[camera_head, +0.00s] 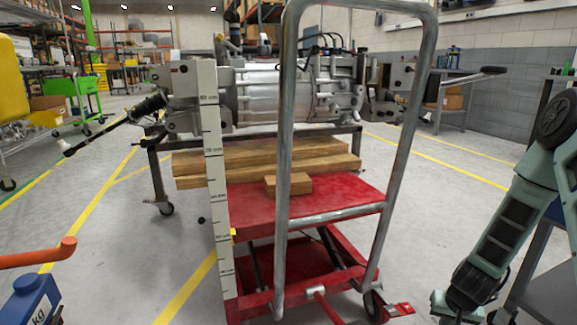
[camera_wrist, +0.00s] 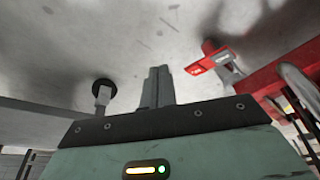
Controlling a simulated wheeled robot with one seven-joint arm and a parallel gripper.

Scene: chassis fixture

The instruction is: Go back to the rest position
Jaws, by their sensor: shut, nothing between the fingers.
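My gripper (camera_wrist: 157,86) shows in the wrist view with its two dark fingers together and nothing between them. In the head view my green-grey arm hangs down at the right, and its lower end is near the bottom edge, right of the red lift cart (camera_head: 330,208). I cannot make out the fingertips there. The wrist view shows the cart's red pedal (camera_wrist: 208,64) a little right of the fingers, apart from them, with grey floor beyond.
The cart's tall grey handle (camera_head: 404,150) stands left of my arm. Wood blocks (camera_head: 288,184) lie on the cart, and a metal gearbox unit (camera_head: 285,92) stands behind. A blue-topped table edge (camera_head: 540,262) is close by my arm at the right.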

